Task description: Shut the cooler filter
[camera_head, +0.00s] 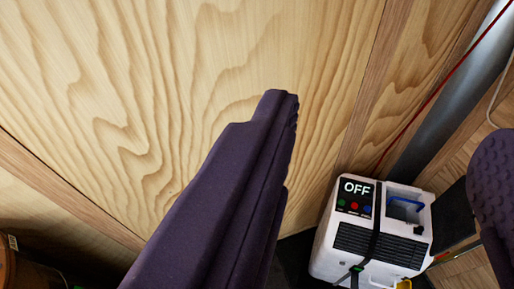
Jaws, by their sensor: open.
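A white box-shaped unit (322,255), likely the cooler, stands low at the right. A black panel reading OFF (356,196) with small coloured buttons is on it. Beside the panel is a recess with a blue edge (405,208). A dark slatted grille (352,239) is below, crossed by a black strap. I cannot tell which part is the filter or whether it is open. My gripper (388,118) is open, with one dark purple finger in the middle and the other at the right edge. It appears empty; the unit shows between and beyond the fingers.
A pale wood-grain panel (110,90) fills much of the view. A grey metal pipe (455,95) and a thin red cable (436,92) run down at the right towards the unit. A brown round object (30,272) is at the lower left.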

